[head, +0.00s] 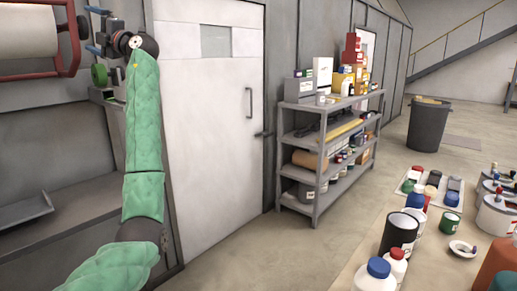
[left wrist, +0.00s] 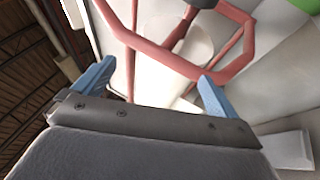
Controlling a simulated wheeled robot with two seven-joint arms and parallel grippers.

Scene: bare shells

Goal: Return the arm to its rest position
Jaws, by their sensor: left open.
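My left arm (head: 143,140), in a green padded sleeve, rises from the bottom left of the head view and is stretched upward. My left gripper (head: 97,30) is at its top end, in front of the grey wall and close to the red frame with the white roll. In the left wrist view the two blue fingers of this gripper (left wrist: 153,85) stand wide apart with nothing between them. The red frame (left wrist: 165,52) shows beyond the fingers. My right gripper is in neither view.
A white roll (head: 27,30) in a red holder hangs at the upper left, near the gripper. A white door (head: 208,130) stands behind the arm. A grey shelf unit (head: 318,150) holds boxes and cans. A table (head: 383,222) with jars and cans is at right.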

